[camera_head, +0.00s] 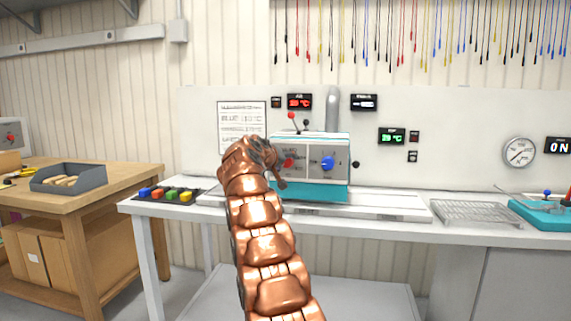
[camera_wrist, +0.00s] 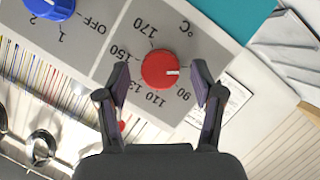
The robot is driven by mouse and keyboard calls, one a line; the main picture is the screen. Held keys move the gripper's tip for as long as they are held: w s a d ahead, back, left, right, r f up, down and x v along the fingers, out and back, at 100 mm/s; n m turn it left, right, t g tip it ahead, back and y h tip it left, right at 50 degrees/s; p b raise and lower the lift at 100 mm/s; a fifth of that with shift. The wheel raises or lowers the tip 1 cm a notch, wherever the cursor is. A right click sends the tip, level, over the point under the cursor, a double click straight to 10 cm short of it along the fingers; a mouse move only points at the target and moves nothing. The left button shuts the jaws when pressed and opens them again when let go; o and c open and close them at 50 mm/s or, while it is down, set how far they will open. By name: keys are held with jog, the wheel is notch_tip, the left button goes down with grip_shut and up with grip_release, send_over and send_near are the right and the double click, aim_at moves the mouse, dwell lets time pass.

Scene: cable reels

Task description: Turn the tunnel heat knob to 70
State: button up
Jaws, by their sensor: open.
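The tunnel heat knob (camera_wrist: 161,70) is a round red dial with a white pointer, on a grey panel (camera_wrist: 215,45) marked in °C. In the wrist view its pointer aims right, just beside the 90 mark; 110, 150 and 170 also show. Part of the scale is behind the fingers. My gripper (camera_wrist: 161,67) is open, with one finger on either side of the knob; I cannot tell whether they touch it. In the head view the red knob (camera_head: 288,162) shows on the front of the teal and grey tunnel box (camera_head: 315,190), just right of my gripper (camera_head: 276,172).
A blue knob (camera_head: 328,163) with an OFF mark sits on the same panel; it also shows in the wrist view (camera_wrist: 48,7). Coloured blocks (camera_head: 165,195) lie on the bench to the left. A wire rack (camera_head: 478,212) lies to the right. Digital displays (camera_head: 300,102) hang above.

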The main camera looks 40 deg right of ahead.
jog(key=v, duration=1.1)
jog(key=shift+a, duration=0.2)
dwell(0.4)
jog(key=s+a+f+n+g+y, duration=0.5)
jog(key=s+a+f+y, duration=0.6)
jog(key=s+a+f, duration=2)
jog(key=s+a+f+n+g+y, duration=0.1)
jog(key=s+a+f+g+y, duration=0.2)
jog(key=s+a, duration=0.85)
jog(key=s+d+r+t+p, duration=0.1)
jog(key=s+r+p, duration=0.2)
jog(key=r+p, duration=1.9)
jog(key=shift+d+r+h+p, duration=0.2)
jog(key=shift+r+h+p, duration=0.15)
jog(key=shift+r, duration=0.55)
